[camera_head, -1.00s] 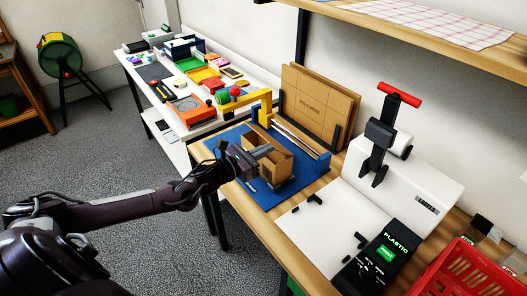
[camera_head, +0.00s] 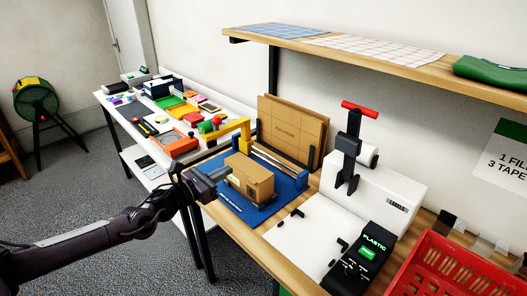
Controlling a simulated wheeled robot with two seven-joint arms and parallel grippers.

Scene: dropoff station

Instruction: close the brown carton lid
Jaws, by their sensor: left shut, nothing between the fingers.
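The brown carton (camera_head: 254,184) stands upright on the blue mat (camera_head: 290,188) on the wooden bench. Its top looks covered by the lid (camera_head: 250,164), which lies about flat; I cannot tell whether it is fully pressed down. My left gripper (camera_head: 222,173) is shut and empty at the carton's left side, near the top edge. I cannot tell whether it touches the carton. The carton's far side is hidden. My right gripper is not in view.
A yellow arm fixture (camera_head: 242,129) with metal rails stands behind the carton. Flat cardboard sheets (camera_head: 290,128) lean at the back. A white machine with a red handle (camera_head: 360,109) stands to the right. A red crate (camera_head: 440,268) is at the front right.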

